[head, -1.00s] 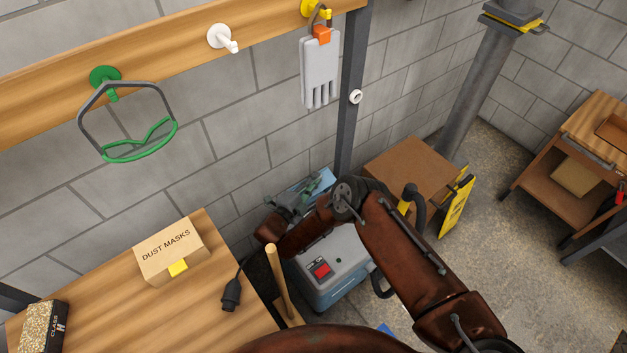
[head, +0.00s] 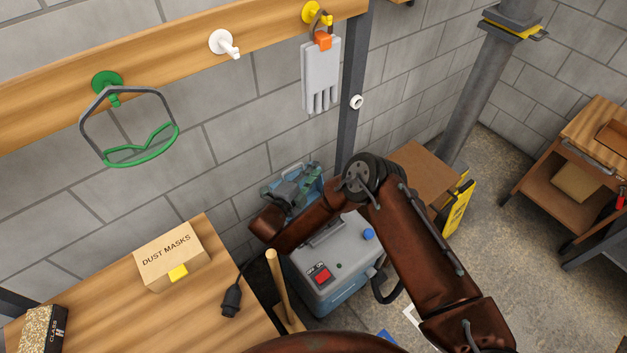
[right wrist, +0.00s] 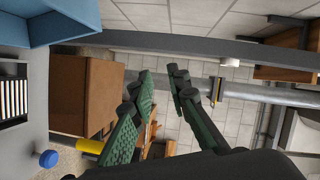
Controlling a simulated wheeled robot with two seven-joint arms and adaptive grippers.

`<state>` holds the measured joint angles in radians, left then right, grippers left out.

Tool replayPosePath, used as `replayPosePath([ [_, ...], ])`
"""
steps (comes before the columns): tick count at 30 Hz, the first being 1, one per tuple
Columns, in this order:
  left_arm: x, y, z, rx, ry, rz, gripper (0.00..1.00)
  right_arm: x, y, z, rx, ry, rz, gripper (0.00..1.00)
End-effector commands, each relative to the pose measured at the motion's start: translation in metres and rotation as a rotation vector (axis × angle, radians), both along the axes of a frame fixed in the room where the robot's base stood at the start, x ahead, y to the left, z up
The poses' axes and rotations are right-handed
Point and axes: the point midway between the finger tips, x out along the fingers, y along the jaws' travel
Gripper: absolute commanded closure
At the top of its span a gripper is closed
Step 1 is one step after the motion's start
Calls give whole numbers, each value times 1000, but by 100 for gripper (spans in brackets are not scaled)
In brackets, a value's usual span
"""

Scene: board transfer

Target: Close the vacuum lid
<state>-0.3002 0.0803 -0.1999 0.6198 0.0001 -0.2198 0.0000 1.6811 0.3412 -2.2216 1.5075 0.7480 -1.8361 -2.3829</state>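The vacuum (head: 340,262) is a blue machine with a grey top and a red switch, on the floor beside the workbench. A blue part, which looks like its raised lid (head: 314,184), stands at its back, partly hidden by my right gripper (head: 290,190). In the right wrist view a blue panel, apparently the lid (right wrist: 60,18), fills the upper left, beside the grey top (right wrist: 20,155). My right gripper (right wrist: 161,80) has its green-padded fingers apart with nothing between them. I cannot tell whether it touches the lid. My left gripper is not in view.
A brown box (head: 422,172) and a yellow sign (head: 457,208) stand right of the vacuum. The workbench (head: 120,300) at lower left holds a dust mask box (head: 170,250). A black plug (head: 231,300) and a wooden handle (head: 278,283) are near its edge. A dark post (head: 354,100) rises behind.

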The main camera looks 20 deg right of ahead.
Motion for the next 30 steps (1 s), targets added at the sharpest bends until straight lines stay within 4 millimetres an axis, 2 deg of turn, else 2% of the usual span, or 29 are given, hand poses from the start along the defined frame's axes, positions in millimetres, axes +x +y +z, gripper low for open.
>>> replayPosePath([
  [6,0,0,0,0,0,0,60,0,0,17,0,1,0,84],
  [23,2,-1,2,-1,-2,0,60,0,0,21,0,0,0,84],
  [26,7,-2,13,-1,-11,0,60,-1,0,39,0,-10,0,84],
  [30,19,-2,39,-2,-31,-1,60,-3,0,80,0,-29,0,84],
])
